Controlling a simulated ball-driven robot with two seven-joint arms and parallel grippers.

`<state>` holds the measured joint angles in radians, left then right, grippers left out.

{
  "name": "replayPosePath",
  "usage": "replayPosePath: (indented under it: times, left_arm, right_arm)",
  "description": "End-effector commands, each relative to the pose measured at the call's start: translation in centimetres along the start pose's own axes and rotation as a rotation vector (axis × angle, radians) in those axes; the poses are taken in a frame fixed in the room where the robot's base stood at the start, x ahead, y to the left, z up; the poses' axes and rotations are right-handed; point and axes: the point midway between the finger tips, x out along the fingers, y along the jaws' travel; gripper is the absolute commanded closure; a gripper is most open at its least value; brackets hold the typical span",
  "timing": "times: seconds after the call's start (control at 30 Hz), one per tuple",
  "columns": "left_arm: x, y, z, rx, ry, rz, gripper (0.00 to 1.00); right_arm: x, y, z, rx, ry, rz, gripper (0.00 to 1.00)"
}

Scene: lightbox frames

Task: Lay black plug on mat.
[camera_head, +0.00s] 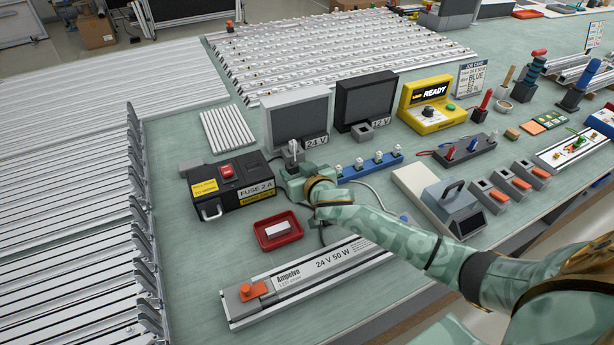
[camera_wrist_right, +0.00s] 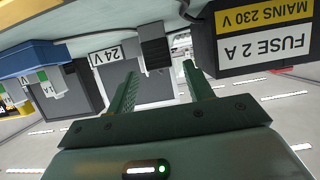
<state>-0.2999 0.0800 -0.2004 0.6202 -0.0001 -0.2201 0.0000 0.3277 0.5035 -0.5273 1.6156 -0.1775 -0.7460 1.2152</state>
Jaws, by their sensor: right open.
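My right gripper (camera_head: 287,167) is in front of the grey 24 V unit (camera_head: 297,117), beside the fuse box. In the right wrist view, which is upside down, its fingers (camera_wrist_right: 158,70) are apart with nothing between them. A dark ribbed block (camera_wrist_right: 154,48), which looks like the black plug, shows just beyond the fingertips, beside the 24 V label. In the head view the gripper mostly hides this spot, so I cannot tell whether it sits in a socket. A pale ribbed pad (camera_head: 228,130), the most mat-like thing, lies bare left of the 24 V unit. My left gripper is not in view.
The black fuse box (camera_head: 232,189) stands close left of the gripper. A blue terminal strip (camera_head: 369,165) is close right. A red tray (camera_head: 278,230) and an Ampelvo bar (camera_head: 310,278) lie nearer me. A 12 V unit (camera_head: 366,98) stands behind.

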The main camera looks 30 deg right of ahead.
Motion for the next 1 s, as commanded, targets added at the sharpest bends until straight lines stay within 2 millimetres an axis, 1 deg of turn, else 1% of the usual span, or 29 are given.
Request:
replayPosePath:
  times: [0.03, 0.2, 0.3, 0.4, 0.5, 0.6, 1.0]
  left_arm:
    - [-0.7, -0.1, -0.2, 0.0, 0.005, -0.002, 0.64]
    - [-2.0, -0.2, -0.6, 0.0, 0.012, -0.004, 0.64]
    - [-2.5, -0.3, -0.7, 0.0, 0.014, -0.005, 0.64]
    - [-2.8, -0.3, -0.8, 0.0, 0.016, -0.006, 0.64]
    - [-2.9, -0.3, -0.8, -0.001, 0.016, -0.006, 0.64]
    - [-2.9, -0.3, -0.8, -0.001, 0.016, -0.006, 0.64]
    - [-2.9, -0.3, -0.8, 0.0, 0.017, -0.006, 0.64]
  right_arm:
    - [-1.3, 0.0, -0.3, 0.0, 0.0, 0.0, 0.48]
    - [-5.5, 0.0, -0.4, 0.001, 0.001, 0.0, 0.48]
    - [-7.6, 0.0, -0.4, 0.002, 0.001, 0.0, 0.48]
    - [-9.1, 0.0, -0.3, 0.001, 0.001, 0.0, 0.48]
    - [-10.0, 0.0, -0.2, 0.001, 0.002, 0.001, 0.48]
    - [-10.3, 0.0, -0.1, 0.0, 0.001, 0.002, 0.48]
    - [-10.3, 0.0, -0.1, -0.002, 0.0, 0.003, 0.48]
